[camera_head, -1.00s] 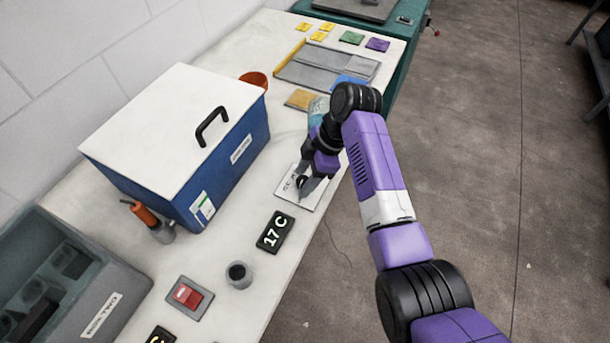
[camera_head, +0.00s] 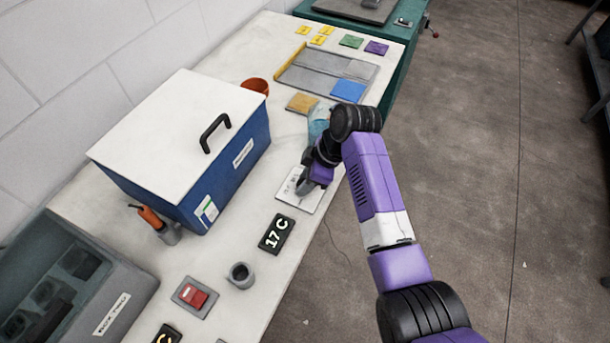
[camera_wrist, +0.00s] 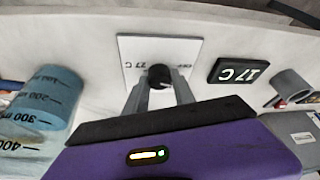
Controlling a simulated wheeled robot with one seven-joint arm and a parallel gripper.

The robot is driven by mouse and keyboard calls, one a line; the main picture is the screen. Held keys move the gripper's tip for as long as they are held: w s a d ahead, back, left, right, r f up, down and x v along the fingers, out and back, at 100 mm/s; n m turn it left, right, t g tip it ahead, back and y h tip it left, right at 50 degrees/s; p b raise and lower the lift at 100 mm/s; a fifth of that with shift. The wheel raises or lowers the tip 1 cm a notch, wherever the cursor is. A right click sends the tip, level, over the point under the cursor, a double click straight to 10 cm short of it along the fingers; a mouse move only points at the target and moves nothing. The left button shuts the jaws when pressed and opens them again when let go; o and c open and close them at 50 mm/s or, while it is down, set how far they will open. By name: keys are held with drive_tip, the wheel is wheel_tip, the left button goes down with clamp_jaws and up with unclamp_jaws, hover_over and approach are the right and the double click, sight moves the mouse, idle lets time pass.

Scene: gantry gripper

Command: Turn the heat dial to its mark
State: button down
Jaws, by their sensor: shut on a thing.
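The heat dial is a black round knob (camera_wrist: 160,77) on a white plate (camera_wrist: 185,50). The plate (camera_head: 310,203) lies on the bench in front of the blue box, with markings that include "27 C" in the wrist view. My gripper (camera_wrist: 160,88) is shut on the knob, one grey finger on each side. My gripper (camera_head: 303,188) also shows over the plate in the head view, where it hides the knob. A black display (camera_head: 277,234) reads "17 C"; it also shows in the wrist view (camera_wrist: 238,72). The knob's pointer is not clear.
A blue box with a white lid (camera_head: 180,125) stands behind the plate. A blue graduated beaker (camera_wrist: 45,95) stands close to my gripper. A grey cup (camera_head: 240,275) and a red switch (camera_head: 194,296) are nearer the front. A grey bin (camera_head: 95,290) is at left.

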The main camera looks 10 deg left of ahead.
drive_tip(key=m+p, duration=0.1)
drive_tip(key=m+t+p, duration=0.1)
drive_tip(key=m, duration=0.1)
drive_tip(key=m+p, duration=0.1)
drive_tip(key=shift+s+r+t+h, duration=0.1)
drive_tip(key=shift+r+t+h, duration=0.15)
drive_tip(key=shift+t+h, duration=0.05)
drive_tip(key=shift+a+f+m+t+h+p, duration=0.1)
drive_tip(key=shift+m+t+h+p, duration=0.2)
drive_tip(key=shift+m+p, duration=0.6)
drive_tip(key=shift+f+m+t+h+p, duration=0.1)
drive_tip(key=shift+m+t+p, duration=0.3)
drive_tip(key=shift+m, duration=0.9)
drive_tip(key=c, duration=1.1)
unclamp_jaws()
drive_tip(key=shift+o, duration=0.2)
drive_tip(key=v, duration=0.7)
drive_tip(key=shift+s+r, duration=0.2)
drive_tip(key=shift+r, duration=0.15)
drive_tip(key=shift+w, duration=0.1)
